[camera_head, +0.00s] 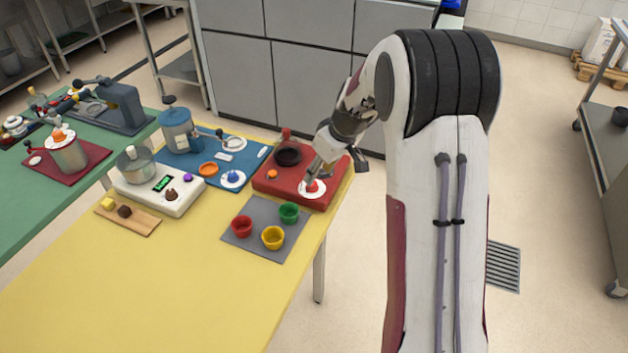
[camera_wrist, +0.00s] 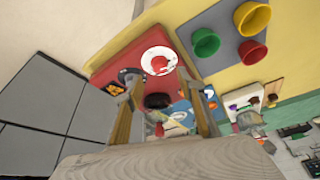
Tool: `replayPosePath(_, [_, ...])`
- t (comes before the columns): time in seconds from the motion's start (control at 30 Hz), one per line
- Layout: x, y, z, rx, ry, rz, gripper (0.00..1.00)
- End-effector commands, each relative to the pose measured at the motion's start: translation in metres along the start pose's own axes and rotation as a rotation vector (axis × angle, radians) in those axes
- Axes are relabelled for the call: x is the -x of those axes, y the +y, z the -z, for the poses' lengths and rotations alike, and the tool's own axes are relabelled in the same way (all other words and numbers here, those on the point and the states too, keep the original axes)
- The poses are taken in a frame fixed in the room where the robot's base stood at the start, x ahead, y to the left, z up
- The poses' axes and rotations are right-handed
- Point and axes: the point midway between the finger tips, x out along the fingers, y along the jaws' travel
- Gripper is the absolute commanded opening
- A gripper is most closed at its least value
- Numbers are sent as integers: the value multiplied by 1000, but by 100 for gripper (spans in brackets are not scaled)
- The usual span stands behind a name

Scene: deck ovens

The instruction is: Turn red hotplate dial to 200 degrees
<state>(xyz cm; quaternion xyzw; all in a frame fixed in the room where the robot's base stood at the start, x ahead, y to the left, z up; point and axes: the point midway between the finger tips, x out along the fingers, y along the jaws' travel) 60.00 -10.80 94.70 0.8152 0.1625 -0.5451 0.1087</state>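The red hotplate (camera_head: 262,186) sits at the far right corner of the yellow table, with a dark round plate (camera_head: 288,156) on top. Its red dial (camera_head: 313,187) stands on a white disc near the front right corner. In the wrist view the red dial (camera_wrist: 159,63) on its disc shows just beyond the fingertips, about midway between them. My gripper (camera_head: 315,173) is close above the dial and points down at it. In the wrist view my gripper (camera_wrist: 157,76) has its fingers apart with nothing between them. Dial markings are too small to read.
A grey mat (camera_head: 266,209) with red, yellow and green cups lies in front of the hotplate. A blue station (camera_head: 250,160) and a white scale-like device (camera_head: 178,200) stand left. The yellow table's front is clear.

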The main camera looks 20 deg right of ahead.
Motion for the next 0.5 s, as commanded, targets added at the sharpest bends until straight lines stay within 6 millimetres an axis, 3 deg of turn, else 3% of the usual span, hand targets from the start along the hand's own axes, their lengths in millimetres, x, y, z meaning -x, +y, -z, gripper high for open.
replayPosePath(0.5, [-51,0,0,-1,1,0,39])
